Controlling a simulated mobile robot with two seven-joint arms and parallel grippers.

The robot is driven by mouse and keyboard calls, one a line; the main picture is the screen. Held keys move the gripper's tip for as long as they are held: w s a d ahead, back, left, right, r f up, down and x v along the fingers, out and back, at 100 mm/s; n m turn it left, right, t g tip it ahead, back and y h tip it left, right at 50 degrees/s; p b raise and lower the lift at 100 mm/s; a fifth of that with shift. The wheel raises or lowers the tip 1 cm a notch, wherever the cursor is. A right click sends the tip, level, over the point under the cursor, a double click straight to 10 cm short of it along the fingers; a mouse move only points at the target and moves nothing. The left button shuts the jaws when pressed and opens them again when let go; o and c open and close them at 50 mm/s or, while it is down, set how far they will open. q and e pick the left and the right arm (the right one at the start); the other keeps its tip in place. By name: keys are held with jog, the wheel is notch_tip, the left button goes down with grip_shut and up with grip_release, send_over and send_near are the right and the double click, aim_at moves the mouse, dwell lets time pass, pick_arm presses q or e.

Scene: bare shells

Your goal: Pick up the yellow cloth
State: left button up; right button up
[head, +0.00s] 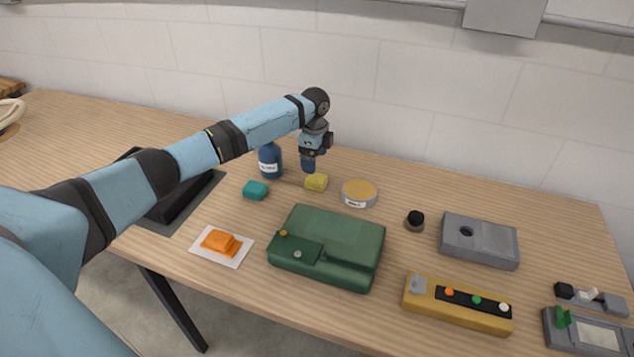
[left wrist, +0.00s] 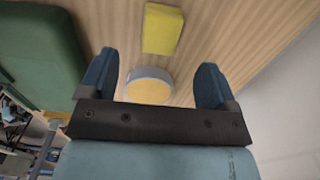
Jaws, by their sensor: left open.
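The yellow cloth (head: 316,183) is a small folded block on the wooden table, between a teal cloth and a round tin in the head view. It also shows at the top of the left wrist view (left wrist: 163,29), lying flat on the wood. My left gripper (head: 309,166) is just behind and above it in the head view, pointing down. In the left wrist view the two blue fingers (left wrist: 158,85) are spread apart with nothing held between them. The cloth lies beyond the fingertips and apart from them. My right gripper is in neither view.
A round tin (head: 359,194), a blue bottle (head: 270,161) and a teal cloth (head: 256,190) stand close around. A green case (head: 335,243) is in front. An orange cloth (head: 220,241) lies on a white sheet.

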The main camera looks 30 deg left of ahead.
aim_at(316, 177)
pick_arm(q)
notch_tip(316, 177, down, 8)
jog(key=shift+w+d, duration=0.15)
dwell(0.3)
jog(key=c, duration=1)
